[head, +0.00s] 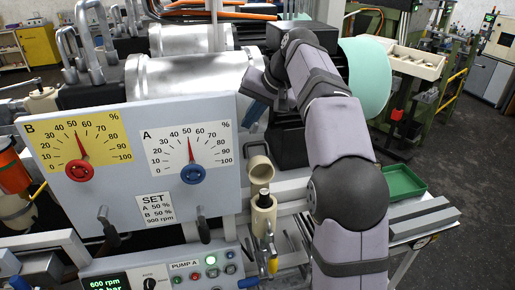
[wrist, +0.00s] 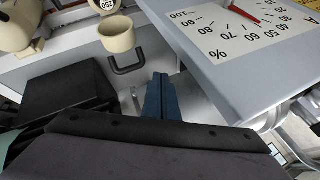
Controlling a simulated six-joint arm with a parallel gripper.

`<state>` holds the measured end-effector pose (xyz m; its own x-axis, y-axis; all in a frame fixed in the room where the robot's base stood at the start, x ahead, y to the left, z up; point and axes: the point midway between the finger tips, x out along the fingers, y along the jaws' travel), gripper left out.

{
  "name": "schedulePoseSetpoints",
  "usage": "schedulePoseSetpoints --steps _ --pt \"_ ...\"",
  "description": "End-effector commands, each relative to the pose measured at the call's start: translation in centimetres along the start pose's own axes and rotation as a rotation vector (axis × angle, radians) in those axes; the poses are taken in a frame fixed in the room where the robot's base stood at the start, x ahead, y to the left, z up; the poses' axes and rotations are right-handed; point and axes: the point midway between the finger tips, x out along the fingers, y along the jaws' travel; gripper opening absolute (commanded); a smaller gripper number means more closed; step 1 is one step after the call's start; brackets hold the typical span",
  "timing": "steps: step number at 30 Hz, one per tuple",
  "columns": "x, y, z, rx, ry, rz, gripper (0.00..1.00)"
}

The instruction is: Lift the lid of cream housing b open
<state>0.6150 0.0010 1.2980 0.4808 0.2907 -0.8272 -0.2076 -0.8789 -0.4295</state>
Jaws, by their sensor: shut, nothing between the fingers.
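A cream housing (head: 263,215) with a dark knob on top stands right of the dial panel in the head view. A cream cup-like part (head: 260,168), open at the top, is just behind it; the cup also shows in the wrist view (wrist: 118,38). Another cream body (head: 40,102) is at the far left. No label shows which is housing b, and I cannot make out its lid for certain. My gripper (head: 250,116) is shut and empty behind the panel's right edge, above and apart from the cup. Its blue fingers (wrist: 160,80) show in the wrist view.
The dial panel (head: 120,165) stands close left of the gripper. A dark loop handle (wrist: 128,66) is near the fingertips in the wrist view. A black block (wrist: 65,95) lies beside them. A green tray (head: 403,182) is at the right.

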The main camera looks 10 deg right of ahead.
Motion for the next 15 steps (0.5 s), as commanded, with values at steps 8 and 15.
schedulePoseSetpoints --steps 8,15 --pt "-3.1 2.4 2.3 -0.318 0.133 0.202 0.00" --pt "-4.5 3.1 2.8 -0.420 0.168 0.269 0.00"
